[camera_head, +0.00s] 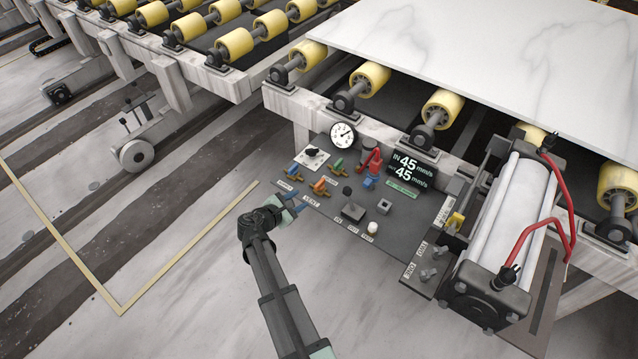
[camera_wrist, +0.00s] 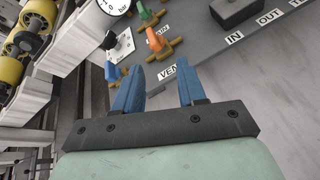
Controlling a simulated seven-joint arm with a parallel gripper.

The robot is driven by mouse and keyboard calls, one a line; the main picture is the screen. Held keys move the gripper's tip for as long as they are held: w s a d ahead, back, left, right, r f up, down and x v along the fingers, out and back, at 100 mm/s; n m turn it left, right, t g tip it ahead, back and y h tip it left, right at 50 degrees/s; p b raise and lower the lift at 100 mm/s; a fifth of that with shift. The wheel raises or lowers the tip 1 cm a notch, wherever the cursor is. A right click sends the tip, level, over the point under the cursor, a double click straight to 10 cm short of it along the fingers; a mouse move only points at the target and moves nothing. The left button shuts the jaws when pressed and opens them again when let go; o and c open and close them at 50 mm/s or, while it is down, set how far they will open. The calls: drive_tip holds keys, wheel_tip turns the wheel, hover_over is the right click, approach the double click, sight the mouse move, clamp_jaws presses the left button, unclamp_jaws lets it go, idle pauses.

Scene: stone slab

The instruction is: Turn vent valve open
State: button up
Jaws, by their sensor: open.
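The vent valve has an orange lever (camera_head: 319,184) on a brass body, on the sloped control panel (camera_head: 330,207). In the wrist view the orange lever (camera_wrist: 154,40) stands just beyond the VENT label (camera_wrist: 167,73), which a finger partly covers. My gripper (camera_head: 296,203) is at the panel's left front edge, short of the valve and apart from it. In the wrist view my gripper (camera_wrist: 161,74) shows two blue fingers spread apart with nothing between them.
A blue-levered valve (camera_head: 293,170) and a green-levered valve (camera_head: 337,165) flank the orange one. A gauge (camera_head: 342,135), a joystick (camera_head: 352,208) and a speed display (camera_head: 412,170) share the panel. A roller conveyor and stone slab (camera_head: 480,50) lie behind.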

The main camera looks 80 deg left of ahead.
sight(319, 183)
drive_tip(key=w+a+f+n, duration=0.1)
drive_tip(key=w+a, duration=0.2)
drive_tip(key=w+a+f+n, duration=0.2)
drive_tip(key=a, duration=0.1)
drive_tip(key=w+a+f+n, duration=0.1)
drive_tip(key=w+a+n, duration=0.1)
drive_tip(key=w+a, duration=0.1)
drive_tip(key=shift+w+a+f+y, duration=0.3)
drive_tip(key=shift+w+a+f, duration=0.05)
idle(0.4)
clamp_jaws()
idle(0.4)
